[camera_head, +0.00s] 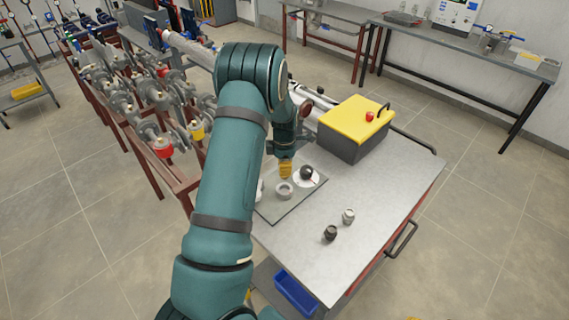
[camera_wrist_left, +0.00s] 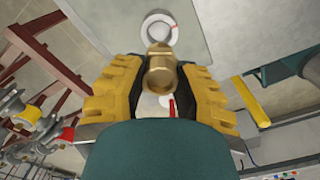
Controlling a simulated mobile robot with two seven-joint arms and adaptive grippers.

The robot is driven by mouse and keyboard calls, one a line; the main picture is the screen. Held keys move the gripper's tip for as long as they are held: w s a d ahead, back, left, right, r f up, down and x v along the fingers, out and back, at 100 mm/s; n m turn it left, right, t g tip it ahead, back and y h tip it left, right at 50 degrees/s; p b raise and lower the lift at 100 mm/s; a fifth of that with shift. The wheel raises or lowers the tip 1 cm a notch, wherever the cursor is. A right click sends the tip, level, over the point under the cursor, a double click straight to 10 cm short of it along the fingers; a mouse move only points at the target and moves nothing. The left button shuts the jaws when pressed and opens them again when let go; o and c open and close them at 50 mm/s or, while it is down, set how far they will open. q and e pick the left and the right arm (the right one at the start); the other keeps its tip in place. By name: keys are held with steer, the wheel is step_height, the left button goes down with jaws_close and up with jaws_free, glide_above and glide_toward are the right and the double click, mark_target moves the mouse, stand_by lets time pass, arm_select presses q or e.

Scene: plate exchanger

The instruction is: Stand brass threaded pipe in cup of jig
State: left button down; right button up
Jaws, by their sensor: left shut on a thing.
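My left gripper (camera_head: 285,176) has yellow fingers and points down over the dark jig plate (camera_head: 288,207). In the left wrist view the gripper (camera_wrist_left: 158,78) is shut on the brass threaded pipe (camera_wrist_left: 160,72), whose end stands out between the fingers. In the head view the pipe is not clear. The grey ring-shaped cup (camera_head: 284,190) stands on the plate just below the fingertips, seemingly apart from them. A pale ring with a red mark (camera_wrist_left: 158,29) shows ahead of the pipe in the wrist view; I cannot tell whether it is that cup. My right gripper is not in view.
A black ball-like part on a white disc (camera_head: 307,173) is close right of the gripper. A dark fitting (camera_head: 330,233) and a pale one (camera_head: 348,216) stand on the bench (camera_head: 385,205). A yellow-topped box (camera_head: 356,120) stands behind. The bench's right side is clear.

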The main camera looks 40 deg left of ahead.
arm_select(q)
steer(key=shift+f+b, duration=0.65)
steer(key=shift+f, duration=0.9)
steer(key=shift+f+b, duration=1.45)
steer(key=shift+f, duration=0.75)
steer(key=shift+f+b, duration=0.4)
steer(key=shift+f, duration=0.15)
steer(key=c, duration=0.7)
jaws_free()
step_height(320, 180, up, 12)
steer(key=shift+r, duration=0.1)
